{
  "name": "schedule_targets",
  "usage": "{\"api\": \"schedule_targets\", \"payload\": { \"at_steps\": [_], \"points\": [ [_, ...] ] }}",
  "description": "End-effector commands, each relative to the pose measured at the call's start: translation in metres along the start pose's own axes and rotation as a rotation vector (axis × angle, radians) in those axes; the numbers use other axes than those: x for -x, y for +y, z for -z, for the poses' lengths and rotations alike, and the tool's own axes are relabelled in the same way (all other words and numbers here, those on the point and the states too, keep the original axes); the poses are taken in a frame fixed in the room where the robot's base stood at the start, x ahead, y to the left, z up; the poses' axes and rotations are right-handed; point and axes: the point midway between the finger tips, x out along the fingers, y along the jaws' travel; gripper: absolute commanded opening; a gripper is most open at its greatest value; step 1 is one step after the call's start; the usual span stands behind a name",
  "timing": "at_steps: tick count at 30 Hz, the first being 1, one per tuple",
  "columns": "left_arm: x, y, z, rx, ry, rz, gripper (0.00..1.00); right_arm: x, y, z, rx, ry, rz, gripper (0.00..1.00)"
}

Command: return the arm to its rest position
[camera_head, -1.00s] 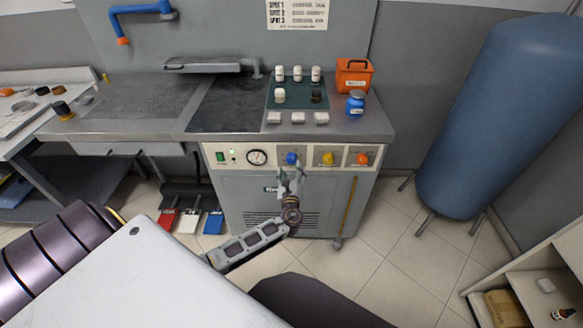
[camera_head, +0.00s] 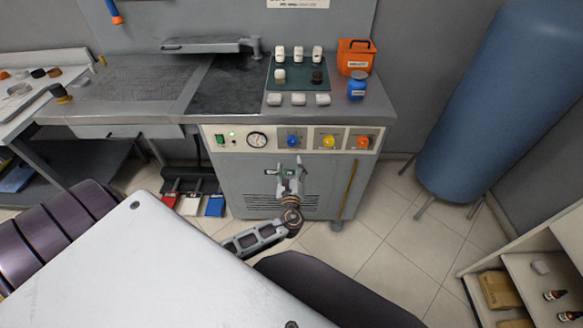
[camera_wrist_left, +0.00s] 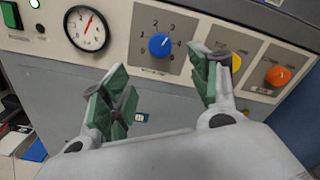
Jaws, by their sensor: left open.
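My left gripper (camera_head: 287,172) is in front of the cabinet (camera_head: 235,186) of the pressing station, below its control panel. It is open, and nothing shows between its fingers. In the left wrist view the two green-padded fingers (camera_wrist_left: 163,92) stand wide apart. The blue knob (camera_wrist_left: 160,44) shows beyond the gap between them, apart from both fingers. The right finger partly covers the yellow knob (camera_wrist_left: 236,62). The orange knob (camera_wrist_left: 277,76) lies farther right. My right gripper is not in view.
Above the panel, the worktop carries a green mat (camera_head: 298,83) with white-capped jars, an orange box (camera_head: 356,57) and a blue jar (camera_head: 357,87). A blue tank (camera_head: 490,100) stands at right. Shelves (camera_head: 545,275) are at lower right. Open tiled floor (camera_head: 390,225) lies between.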

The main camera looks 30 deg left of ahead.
Motion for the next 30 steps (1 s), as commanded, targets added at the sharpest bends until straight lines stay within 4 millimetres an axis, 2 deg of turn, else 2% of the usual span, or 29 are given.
{"api": "schedule_targets", "payload": {
  "at_steps": [11, 16, 20, 23, 30],
  "points": [
    [0.000, 0.001, 0.001, 0.003, 0.005, -0.003, 0.61, 0.001, 0.000, 0.000, 0.000, 0.000, 0.000, 0.40],
    [0.001, 0.014, 0.015, 0.029, 0.055, -0.035, 0.61, 0.007, -0.001, 0.001, 0.000, 0.000, 0.002, 0.40],
    [0.005, 0.037, 0.039, 0.079, 0.137, -0.093, 0.61, 0.018, -0.003, 0.002, -0.001, 0.000, 0.005, 0.40],
    [0.013, 0.062, 0.063, 0.137, 0.217, -0.160, 0.61, 0.028, -0.005, 0.003, -0.001, 0.001, 0.008, 0.40],
    [0.050, 0.126, 0.120, 0.311, 0.400, -0.360, 0.61, 0.053, -0.011, -0.001, -0.003, -0.007, 0.017, 0.40]
  ]
}}
